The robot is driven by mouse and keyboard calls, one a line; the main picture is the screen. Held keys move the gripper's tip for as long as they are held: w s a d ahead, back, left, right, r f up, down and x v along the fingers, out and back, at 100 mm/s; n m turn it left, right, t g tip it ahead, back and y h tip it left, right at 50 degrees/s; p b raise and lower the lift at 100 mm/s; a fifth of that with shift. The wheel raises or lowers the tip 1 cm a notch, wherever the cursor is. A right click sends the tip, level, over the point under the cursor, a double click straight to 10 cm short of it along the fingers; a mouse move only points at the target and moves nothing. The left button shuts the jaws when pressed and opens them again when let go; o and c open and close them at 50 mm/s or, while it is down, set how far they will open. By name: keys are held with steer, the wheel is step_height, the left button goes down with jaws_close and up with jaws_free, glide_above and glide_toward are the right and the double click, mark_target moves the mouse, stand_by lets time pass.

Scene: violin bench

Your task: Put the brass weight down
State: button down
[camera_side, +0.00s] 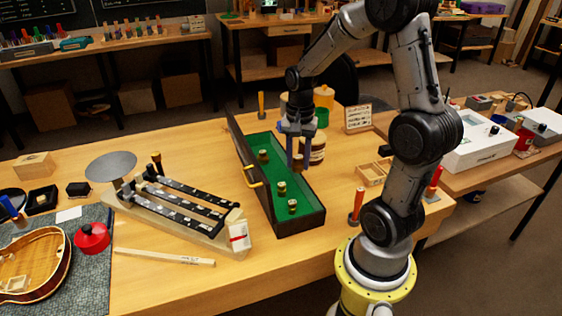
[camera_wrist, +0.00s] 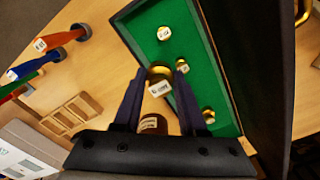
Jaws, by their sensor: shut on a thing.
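My gripper (camera_side: 298,166) is at the right rim of the open green-lined case (camera_side: 313,217). In the wrist view my gripper (camera_wrist: 160,77) is shut on a brass weight (camera_wrist: 159,88) with a pale label, seen against the case's edge. The held weight cannot be made out in the side view, and its height over the case is unclear. Other brass weights stand on the green lining: one at the far end (camera_side: 263,156), one in the middle (camera_side: 282,188) and one nearer the front (camera_side: 292,206).
The case's dark lid (camera_side: 240,150) stands raised on the left. A brown labelled jar (camera_side: 318,150) is close behind my gripper. A wooden rack with black bars (camera_side: 185,205) lies left of the case. Bare bench (camera_side: 335,195) is free to the case's right.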

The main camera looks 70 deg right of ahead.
steer(key=shift+s+a+r, duration=0.1)
steer(key=shift+s, duration=0.05)
steer(key=shift+r, duration=0.2)
steer(key=w+a+r+n, duration=0.4)
steer(key=w+a, duration=0.2)
steer(key=w+a+r+n, duration=0.4)
steer(key=w+a+n, duration=0.1)
steer(key=a, duration=0.2)
steer(key=w+a+f+n, duration=0.1)
steer(key=w+f+n, duration=0.1)
steer(key=f, duration=0.1)
steer(key=w+a+f+n, duration=0.1)
steer(key=f+n, duration=0.1)
steer(key=f, duration=0.1)
steer(key=w+a+f+n, duration=0.1)
steer(key=w+f+n, duration=0.1)
steer(key=f+n, duration=0.1)
steer(key=shift+w+a+f, duration=0.15)
steer(key=shift+w+a, duration=0.2)
steer(key=shift+a, duration=0.05)
step_height(320, 180, up, 11)
steer(key=m, duration=1.6)
glide_above(324, 184)
step_height(324, 184, down, 20)
steer(key=shift+r, duration=0.15)
steer(key=shift+d+f, duration=0.1)
steer(key=shift+f, duration=2)
